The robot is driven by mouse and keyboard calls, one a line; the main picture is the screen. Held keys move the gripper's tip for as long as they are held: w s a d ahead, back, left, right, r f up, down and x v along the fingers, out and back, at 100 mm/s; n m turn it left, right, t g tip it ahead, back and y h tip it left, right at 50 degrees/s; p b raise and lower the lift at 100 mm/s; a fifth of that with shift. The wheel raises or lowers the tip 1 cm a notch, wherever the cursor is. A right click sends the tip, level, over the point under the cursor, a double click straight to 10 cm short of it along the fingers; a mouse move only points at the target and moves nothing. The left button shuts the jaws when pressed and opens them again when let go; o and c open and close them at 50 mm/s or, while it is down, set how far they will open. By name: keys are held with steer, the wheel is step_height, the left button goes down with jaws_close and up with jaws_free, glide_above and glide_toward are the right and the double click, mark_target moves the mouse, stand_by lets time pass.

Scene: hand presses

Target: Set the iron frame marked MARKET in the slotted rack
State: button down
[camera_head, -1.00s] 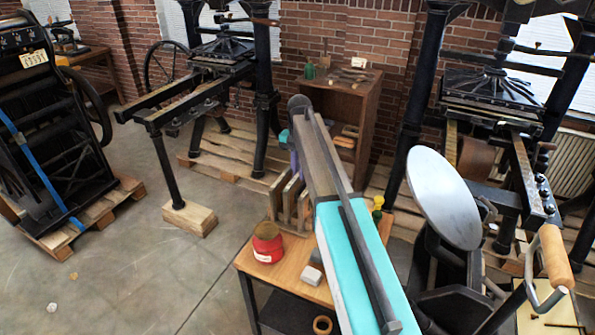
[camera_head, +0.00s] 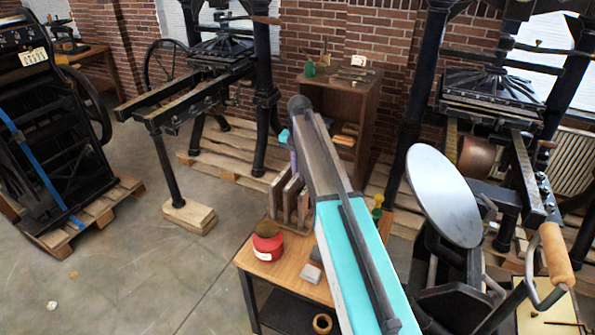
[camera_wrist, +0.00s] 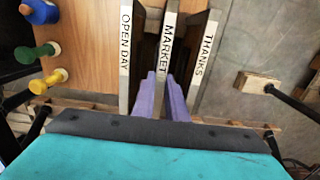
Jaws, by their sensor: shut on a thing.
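The iron frame marked MARKET (camera_wrist: 167,50) stands on edge between a frame marked OPEN DAY (camera_wrist: 125,60) and a frame marked THANKS (camera_wrist: 205,55) in the wrist view. The purple fingers of my gripper (camera_wrist: 162,100) are shut on the near end of MARKET. In the head view the upright frames (camera_head: 288,205) stand at the back left of the wooden table (camera_head: 290,292), with purple of my gripper (camera_head: 293,162) at their top. The slotted rack is mostly hidden by the frames and my arm; I cannot tell how deep MARKET sits.
Blue (camera_wrist: 40,10), green (camera_wrist: 38,53) and yellow (camera_wrist: 48,81) knobbed things stand left of the frames. A wooden cabinet (camera_head: 335,100) and presses stand behind.

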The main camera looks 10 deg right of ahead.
steer(key=shift+s+f, duration=0.1)
steer(key=shift+f, duration=0.4)
stand_by(1.3)
steer(key=c, duration=1.6)
jaws_free()
steer(key=shift+c, duration=0.2)
steer(key=shift+o, duration=0.3)
steer(key=shift+r+p, duration=1.2)
steer(key=shift+r, duration=1.2)
steer(key=shift+r+p, duration=1)
steer(key=shift+r, duration=0.9)
steer(key=shift+s+f, duration=0.1)
